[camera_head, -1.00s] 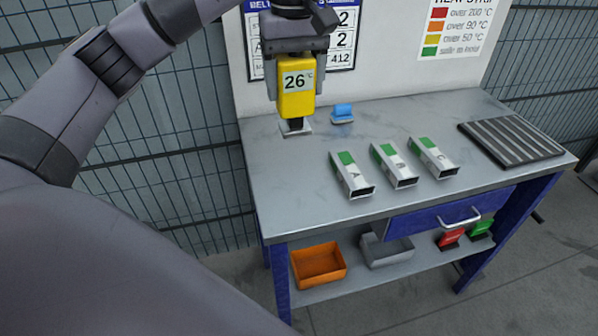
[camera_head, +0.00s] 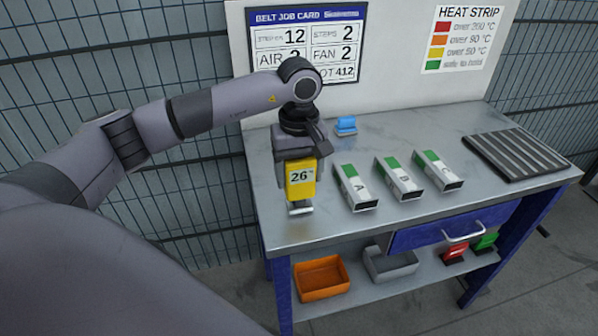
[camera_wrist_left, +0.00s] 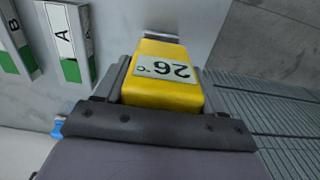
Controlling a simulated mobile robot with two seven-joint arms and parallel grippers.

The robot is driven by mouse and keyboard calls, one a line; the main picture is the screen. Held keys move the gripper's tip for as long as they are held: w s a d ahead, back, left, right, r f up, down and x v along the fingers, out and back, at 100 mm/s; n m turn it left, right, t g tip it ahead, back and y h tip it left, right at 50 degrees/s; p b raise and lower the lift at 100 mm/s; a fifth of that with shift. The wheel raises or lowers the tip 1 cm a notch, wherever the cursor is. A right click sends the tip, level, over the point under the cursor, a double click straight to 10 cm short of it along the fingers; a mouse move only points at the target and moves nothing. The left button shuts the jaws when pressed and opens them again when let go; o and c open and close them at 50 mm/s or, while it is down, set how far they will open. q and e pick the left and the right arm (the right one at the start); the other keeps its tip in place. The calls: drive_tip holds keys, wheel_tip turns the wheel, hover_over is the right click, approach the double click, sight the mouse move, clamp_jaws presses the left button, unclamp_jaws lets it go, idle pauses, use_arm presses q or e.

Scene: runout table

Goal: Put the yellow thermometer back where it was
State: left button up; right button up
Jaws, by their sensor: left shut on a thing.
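The yellow thermometer (camera_head: 300,183) has a pale display reading 26 °C. My left gripper (camera_head: 298,165) is shut on it and holds it upright near the left front of the table. A pale metal piece (camera_head: 300,208) shows at its lower end; I cannot tell whether it touches the tabletop. In the left wrist view the thermometer (camera_wrist_left: 162,90) sits between the gripper's jaws (camera_wrist_left: 160,88). My right gripper is not in view.
Three green-and-white blocks marked A (camera_head: 354,188), B (camera_head: 399,178) and C (camera_head: 438,170) stand right of the thermometer. A blue item (camera_head: 346,125) is behind. A ribbed dark mat (camera_head: 513,153) lies at the right. An orange bin (camera_head: 321,278) is on the lower shelf.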

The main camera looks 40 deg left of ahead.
use_arm(q)
drive_tip(key=shift+f, duration=0.3)
drive_tip(key=shift+f, duration=0.1)
drive_tip(key=o, duration=0.5)
drive_tip(key=shift+f, duration=0.1)
drive_tip(key=o, duration=0.4)
drive_tip(key=shift+r, duration=0.2)
wheel_tip(320, 180, up, 12)
drive_tip(key=shift+b, duration=0.7)
